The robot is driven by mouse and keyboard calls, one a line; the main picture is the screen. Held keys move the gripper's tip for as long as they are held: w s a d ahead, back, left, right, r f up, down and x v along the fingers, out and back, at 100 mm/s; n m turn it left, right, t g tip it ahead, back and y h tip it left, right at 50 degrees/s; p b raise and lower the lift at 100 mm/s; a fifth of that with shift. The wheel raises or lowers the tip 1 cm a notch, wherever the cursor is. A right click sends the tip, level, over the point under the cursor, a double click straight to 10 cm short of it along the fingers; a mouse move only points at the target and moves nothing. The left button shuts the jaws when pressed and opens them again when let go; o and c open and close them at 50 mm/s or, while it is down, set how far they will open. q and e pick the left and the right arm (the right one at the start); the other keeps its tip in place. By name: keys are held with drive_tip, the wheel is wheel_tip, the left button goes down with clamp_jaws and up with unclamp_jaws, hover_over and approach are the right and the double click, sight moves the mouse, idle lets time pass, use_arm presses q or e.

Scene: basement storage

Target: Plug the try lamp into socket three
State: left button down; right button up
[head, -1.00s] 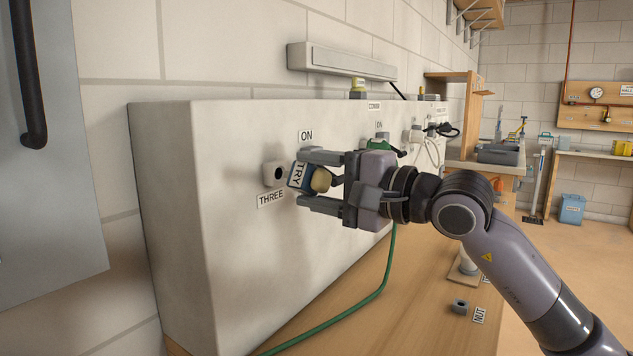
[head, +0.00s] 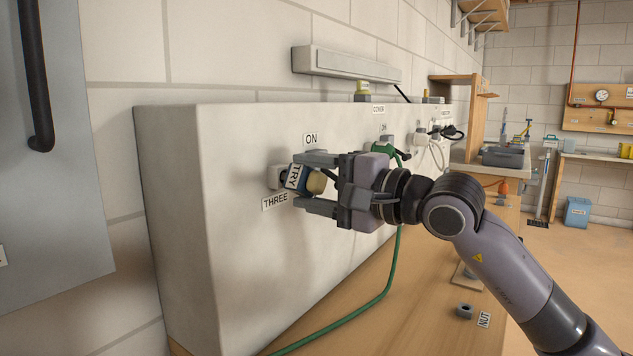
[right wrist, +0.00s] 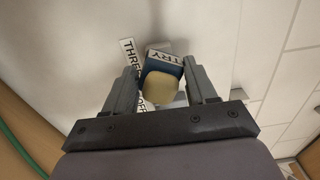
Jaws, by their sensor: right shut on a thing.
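The try lamp (head: 297,177) has a dark blue body with a white TRY label and a cream rounded end. My right gripper (head: 308,182) is shut on it, one finger above and one below. Socket three (head: 276,177) is a pale block on the white panel, above a THREE label (head: 275,202). The lamp's blue end is at the socket and covers its hole; I cannot tell whether it is in. In the right wrist view the lamp (right wrist: 160,80) sits between both fingers, its cream end toward me. My left gripper is not in view.
The white panel (head: 180,220) stands on a wooden bench (head: 400,300). A green cable (head: 385,290) runs down from a plug to the right, behind my gripper. More plugs and a white cable are farther along. A nut (head: 464,311) lies on the bench. A grey door is at left.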

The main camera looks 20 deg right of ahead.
sight(323, 184)
drive_tip(key=shift+w+a, duration=0.45)
drive_tip(key=shift+w, duration=0.05)
drive_tip(key=o, duration=1.2)
drive_tip(key=shift+o, duration=0.2)
drive_tip(key=v, duration=0.5)
drive_tip(key=shift+s+d, duration=0.25)
drive_tip(key=shift+d, duration=0.05)
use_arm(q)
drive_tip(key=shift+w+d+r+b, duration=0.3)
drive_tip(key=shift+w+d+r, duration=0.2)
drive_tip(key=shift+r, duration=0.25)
use_arm(e)
drive_tip(key=shift+s+d, duration=0.35)
drive_tip(key=shift+s, duration=0.15)
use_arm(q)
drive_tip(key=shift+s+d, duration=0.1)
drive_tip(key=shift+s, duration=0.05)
